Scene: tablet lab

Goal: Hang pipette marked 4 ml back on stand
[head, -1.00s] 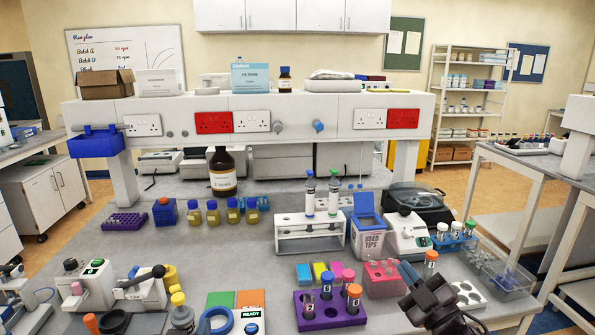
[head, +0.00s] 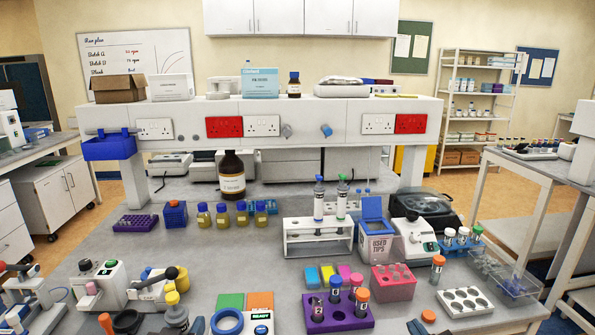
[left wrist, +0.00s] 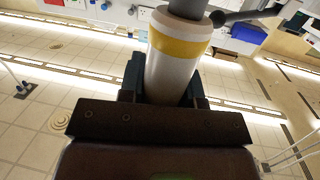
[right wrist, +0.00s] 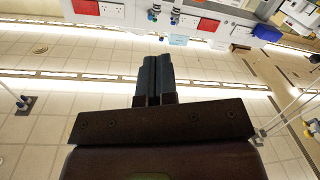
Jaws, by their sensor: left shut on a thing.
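The pipette stand (head: 320,237) is a white rack at mid-bench holding two upright pipettes, one with a blue top (head: 318,200) and one with a green top (head: 341,202). A pipette with a yellow cap (head: 172,298) is at the lower left of the head view. My left gripper (head: 190,327) is shut on its body; the left wrist view shows the white body with a yellow band (left wrist: 178,48) between the fingers. I cannot read its marking. My right gripper (right wrist: 158,78) is shut and empty; only its fingertips show at the bottom of the head view (head: 418,326).
Left of the stand are a brown bottle (head: 231,178) and several yellow jars. In front are a purple tube rack (head: 345,318), a pink rack (head: 393,284) and a white rack (head: 465,302).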

